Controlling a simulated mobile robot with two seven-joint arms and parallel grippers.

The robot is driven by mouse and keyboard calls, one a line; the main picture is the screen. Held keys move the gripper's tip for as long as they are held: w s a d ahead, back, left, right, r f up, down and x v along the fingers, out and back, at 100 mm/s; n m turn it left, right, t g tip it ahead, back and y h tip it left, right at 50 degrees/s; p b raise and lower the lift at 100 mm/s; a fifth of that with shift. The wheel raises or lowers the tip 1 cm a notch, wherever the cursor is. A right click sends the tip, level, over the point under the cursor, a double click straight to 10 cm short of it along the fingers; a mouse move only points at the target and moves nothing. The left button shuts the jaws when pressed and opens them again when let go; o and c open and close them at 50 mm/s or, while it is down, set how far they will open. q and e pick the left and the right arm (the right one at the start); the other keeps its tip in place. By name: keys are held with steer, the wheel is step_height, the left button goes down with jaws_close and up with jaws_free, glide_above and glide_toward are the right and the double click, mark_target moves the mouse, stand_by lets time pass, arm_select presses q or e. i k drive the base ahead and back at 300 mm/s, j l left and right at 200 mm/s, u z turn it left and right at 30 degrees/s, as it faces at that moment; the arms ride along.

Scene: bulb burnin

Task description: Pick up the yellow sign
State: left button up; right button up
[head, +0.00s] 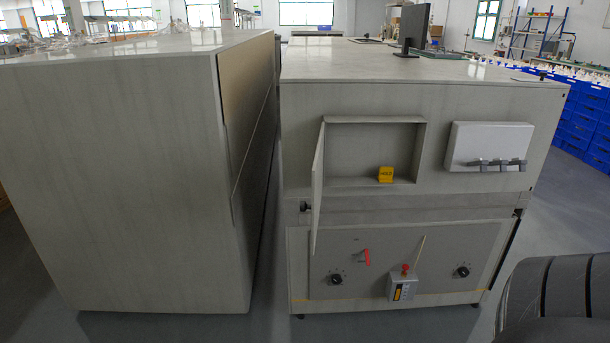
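The yellow sign (386,174) is small and block-like, with dark lettering that seems to read "HOLD". It stands in the lower right part of an open recess (350,149) in the front of the grey cabinet (300,110). The recess door (318,190) is swung open on the left side of the opening. Neither of my grippers shows in the head view.
A white box with several grey switches (490,145) is right of the recess. Below are a red handle (367,257), knobs (336,279) and a control box with a red button (402,285). Another grey cabinet (120,170) stands left across a narrow gap. Blue crates (585,125) stand right.

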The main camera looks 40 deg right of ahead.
mark_target(385, 175)
steer(key=i+j+z, duration=0.15)
steer(key=i, duration=1.1)
steer(key=i+z, duration=0.15)
steer(key=z, duration=2.1)
